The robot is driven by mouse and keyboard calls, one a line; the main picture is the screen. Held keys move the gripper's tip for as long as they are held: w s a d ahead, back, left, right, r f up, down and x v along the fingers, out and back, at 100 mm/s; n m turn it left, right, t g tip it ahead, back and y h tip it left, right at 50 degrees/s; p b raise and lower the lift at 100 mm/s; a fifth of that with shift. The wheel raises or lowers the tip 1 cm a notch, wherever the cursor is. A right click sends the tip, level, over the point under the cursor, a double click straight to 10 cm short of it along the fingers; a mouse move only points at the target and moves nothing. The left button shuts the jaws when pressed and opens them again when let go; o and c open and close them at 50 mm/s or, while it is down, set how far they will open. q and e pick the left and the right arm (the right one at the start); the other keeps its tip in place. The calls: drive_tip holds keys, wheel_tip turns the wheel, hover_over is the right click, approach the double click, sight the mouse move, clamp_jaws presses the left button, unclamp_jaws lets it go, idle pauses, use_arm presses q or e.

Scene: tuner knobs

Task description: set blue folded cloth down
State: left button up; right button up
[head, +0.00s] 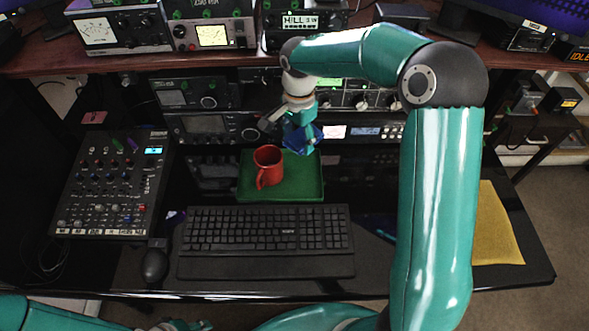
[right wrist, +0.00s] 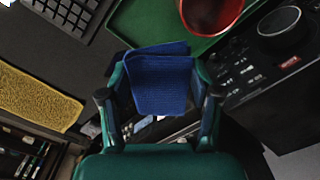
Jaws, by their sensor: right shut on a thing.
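The blue folded cloth (head: 296,139) is between the fingers of my right gripper (head: 303,130), at the back right corner of the green tray (head: 305,185) in the head view. The right wrist view shows the blue cloth (right wrist: 161,82) pinched between both fingertips of the right gripper (right wrist: 161,78), its near part sticking out toward the camera. The green tray (right wrist: 140,30) lies beyond it there. I cannot tell the gap between cloth and tray. Of my left gripper, only a small cut-off part may show at the bottom edge of the head view.
A red mug (head: 267,163) stands on the tray's left half; the tray's front right is bare. A keyboard (head: 265,230) and mouse (head: 155,264) lie in front. A mixer (head: 115,185) is at left, radio units (head: 205,128) behind, a yellow cloth (head: 494,230) at right.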

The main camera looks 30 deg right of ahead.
sight(299, 179)
wheel_tip(299, 179, down, 15)
drive_tip(key=shift+s+d+r+p, duration=0.1)
drive_tip(key=shift+p, duration=0.7)
drive_tip(key=shift+f, duration=0.2)
drive_tip(key=o, duration=0.8)
drive_tip(key=shift+r, duration=0.15)
wheel_tip(299, 179, up, 12)
drive_tip(key=shift+b, duration=0.7)
